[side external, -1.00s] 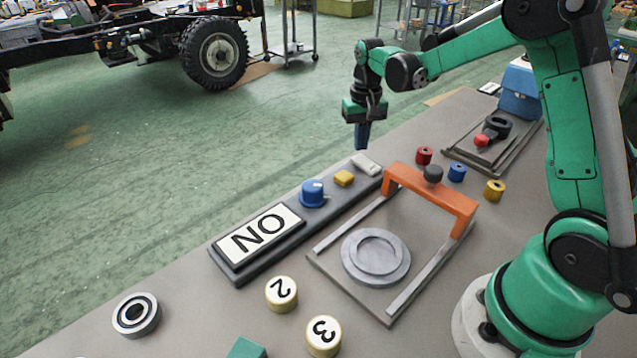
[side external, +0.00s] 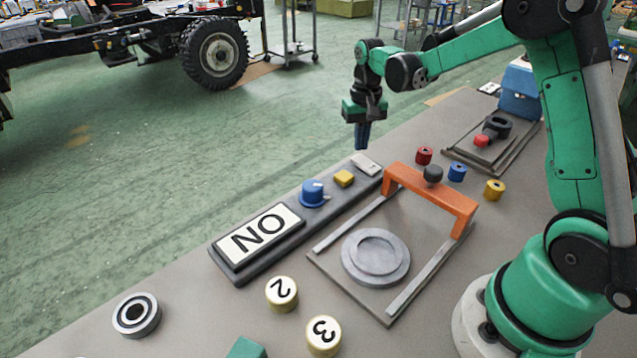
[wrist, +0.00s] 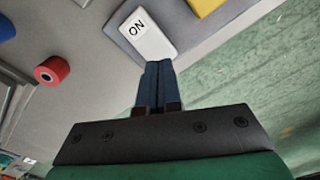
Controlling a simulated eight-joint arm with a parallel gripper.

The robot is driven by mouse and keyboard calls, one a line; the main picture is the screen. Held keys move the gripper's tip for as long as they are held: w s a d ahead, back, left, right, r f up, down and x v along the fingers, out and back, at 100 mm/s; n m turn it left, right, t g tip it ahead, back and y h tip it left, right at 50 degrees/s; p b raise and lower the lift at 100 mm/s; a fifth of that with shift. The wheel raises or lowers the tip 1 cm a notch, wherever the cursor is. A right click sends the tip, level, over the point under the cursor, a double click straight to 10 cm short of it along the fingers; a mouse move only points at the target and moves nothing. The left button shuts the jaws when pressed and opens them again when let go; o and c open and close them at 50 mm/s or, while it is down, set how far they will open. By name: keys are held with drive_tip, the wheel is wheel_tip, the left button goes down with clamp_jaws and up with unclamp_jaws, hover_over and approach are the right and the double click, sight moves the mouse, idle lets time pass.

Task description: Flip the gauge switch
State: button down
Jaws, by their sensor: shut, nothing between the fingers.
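A white switch (side external: 366,164) sits at the far end of a long dark grey panel (side external: 332,205). In the wrist view the switch (wrist: 152,43) carries the letters ON. My gripper (side external: 362,147) points down, with its dark blue fingers shut and empty. The fingertips (wrist: 158,66) are right by the near end of the switch in the wrist view. I cannot tell whether they touch it. A large ON plate (side external: 258,235) lies at the near end of the panel and looks upside down in the side view.
A yellow block (side external: 344,178) and a blue knob (side external: 313,193) share the panel. An orange handle (side external: 430,198) with a grey ball stands beside it. Red (side external: 424,155), blue (side external: 457,172) and yellow (side external: 494,190) spools stand behind that handle. Open floor lies beyond the table edge.

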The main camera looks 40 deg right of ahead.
sight(359, 159)
drive_tip(key=shift+f, duration=1.2)
idle(0.6)
drive_tip(key=shift+r, duration=3.55)
drive_tip(key=shift+a+r, duration=0.1)
drive_tip(key=s+a+r+n+t, duration=0.3)
drive_tip(key=s+a+n+t, duration=0.3)
drive_tip(key=s+a, duration=0.4)
drive_tip(key=shift+s+a+t, duration=0.4)
drive_tip(key=shift+a+t, duration=0.1)
drive_tip(key=shift+a, duration=0.65)
drive_tip(key=shift+r, duration=0.1)
